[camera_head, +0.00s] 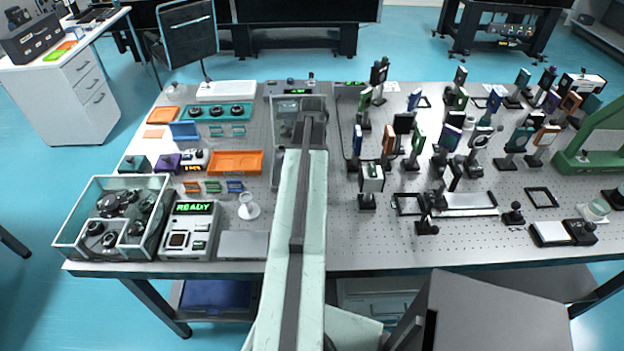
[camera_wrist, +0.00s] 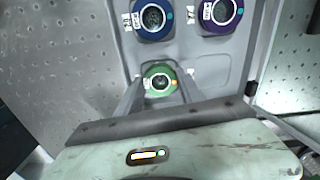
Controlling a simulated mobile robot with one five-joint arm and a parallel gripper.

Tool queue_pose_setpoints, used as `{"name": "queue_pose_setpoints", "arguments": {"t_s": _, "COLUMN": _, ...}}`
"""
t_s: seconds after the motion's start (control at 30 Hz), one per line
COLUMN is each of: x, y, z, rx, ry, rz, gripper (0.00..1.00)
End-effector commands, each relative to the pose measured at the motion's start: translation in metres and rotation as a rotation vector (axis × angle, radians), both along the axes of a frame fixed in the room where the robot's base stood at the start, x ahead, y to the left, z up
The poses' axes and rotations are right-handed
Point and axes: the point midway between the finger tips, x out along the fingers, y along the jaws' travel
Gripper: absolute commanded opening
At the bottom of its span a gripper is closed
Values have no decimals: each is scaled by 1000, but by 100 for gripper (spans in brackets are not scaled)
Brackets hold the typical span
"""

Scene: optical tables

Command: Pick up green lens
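The green lens (camera_wrist: 157,84) is a round piece with a green rim and dark centre, in the lower middle of the wrist view. It sits in a grey tray (camera_wrist: 182,52). My gripper (camera_wrist: 162,75) is open, with one grey finger to the left of the green lens and one to the right. Narrow gaps seem to show between the fingers and its rim. Whether they touch it lower down, I cannot tell. In the head view my arm covers the green lens, and the tray (camera_head: 285,103) shows only partly around the arm's end.
A blue-rimmed lens (camera_wrist: 152,17) and a purple-rimmed lens (camera_wrist: 220,13) lie beyond the green one in the tray. In the head view, many upright optics stand right of my arm. An orange tray (camera_head: 236,162) and a READY device (camera_head: 190,230) are left of it.

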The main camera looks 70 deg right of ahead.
Motion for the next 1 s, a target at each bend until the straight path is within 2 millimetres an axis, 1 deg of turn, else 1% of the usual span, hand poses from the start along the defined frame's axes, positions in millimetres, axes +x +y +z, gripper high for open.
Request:
{"name": "queue_pose_setpoints", "arguments": {"t_s": 0.03, "x": 0, "y": 0, "z": 0, "rx": 0, "ry": 0, "rz": 0, "gripper": 8}}
{"name": "queue_pose_setpoints", "arguments": {"t_s": 0.07, "x": 0, "y": 0, "z": 0, "rx": 0, "ry": 0, "rz": 0, "gripper": 4}}
{"name": "queue_pose_setpoints", "arguments": {"t_s": 0.27, "x": 0, "y": 0, "z": 0, "rx": 0, "ry": 0, "rz": 1, "gripper": 4}}
{"name": "queue_pose_setpoints", "arguments": {"t_s": 0.37, "x": 0, "y": 0, "z": 4, "rx": 0, "ry": 0, "rz": 1, "gripper": 4}}
{"name": "queue_pose_setpoints", "arguments": {"t_s": 0.57, "x": 1, "y": 0, "z": 25, "rx": 0, "ry": 0, "rz": 1, "gripper": 4}}
{"name": "queue_pose_setpoints", "arguments": {"t_s": 0.7, "x": 1, "y": 0, "z": 46, "rx": 0, "ry": 0, "rz": 1, "gripper": 4}}
{"name": "queue_pose_setpoints", "arguments": {"t_s": 0.73, "x": 11, "y": 0, "z": 39, "rx": 0, "ry": 0, "rz": 4, "gripper": 4}}
{"name": "queue_pose_setpoints", "arguments": {"t_s": 0.77, "x": 17, "y": 1, "z": 38, "rx": 0, "ry": 0, "rz": 4, "gripper": 4}}
{"name": "queue_pose_setpoints", "arguments": {"t_s": 0.87, "x": 41, "y": 3, "z": 40, "rx": 0, "ry": 0, "rz": 5, "gripper": 4}}
{"name": "queue_pose_setpoints", "arguments": {"t_s": 1.0, "x": 78, "y": 7, "z": 44, "rx": 0, "ry": 0, "rz": 5, "gripper": 4}}
